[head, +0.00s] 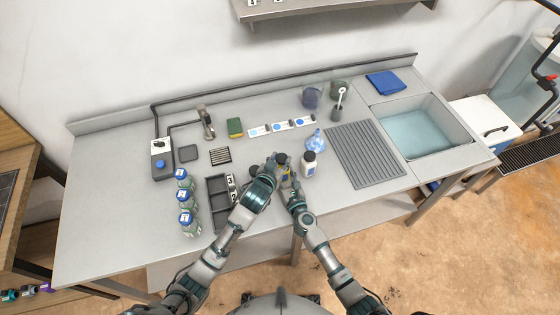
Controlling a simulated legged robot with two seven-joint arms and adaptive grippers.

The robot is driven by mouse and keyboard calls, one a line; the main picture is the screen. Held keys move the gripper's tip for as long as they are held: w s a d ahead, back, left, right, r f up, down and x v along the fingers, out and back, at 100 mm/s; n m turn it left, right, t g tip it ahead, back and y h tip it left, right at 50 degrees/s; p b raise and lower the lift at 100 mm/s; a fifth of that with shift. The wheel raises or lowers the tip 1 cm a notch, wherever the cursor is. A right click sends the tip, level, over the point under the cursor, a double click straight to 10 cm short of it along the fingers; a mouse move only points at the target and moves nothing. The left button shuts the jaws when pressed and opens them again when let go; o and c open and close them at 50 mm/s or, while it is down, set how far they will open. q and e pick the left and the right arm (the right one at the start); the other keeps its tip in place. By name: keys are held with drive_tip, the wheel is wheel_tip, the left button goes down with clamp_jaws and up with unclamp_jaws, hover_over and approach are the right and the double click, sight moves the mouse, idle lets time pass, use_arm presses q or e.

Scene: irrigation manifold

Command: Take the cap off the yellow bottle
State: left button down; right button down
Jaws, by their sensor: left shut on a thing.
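The yellow bottle (285,173) stands near the front middle of the counter, with a dark cap (281,158) on top and a blue mark on its side. My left gripper (275,169) is at its left side and shut on it; its fingers partly hide the bottle. My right gripper (294,186) is just in front and to the right of the bottle, below the cap in the picture. Its fingers are too small to tell whether they are open or touching the bottle.
A white bottle with a dark cap (309,164) and a clear blue bottle (316,140) stand close on the right. A dark tray (217,204) and several blue-capped bottles (187,201) are on the left. A ribbed drainboard (364,155) and sink (420,131) lie right.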

sight(280, 161)
use_arm(q)
drive_tip(key=shift+r, duration=2.05)
use_arm(e)
drive_tip(key=shift+c, duration=2.1)
unclamp_jaws()
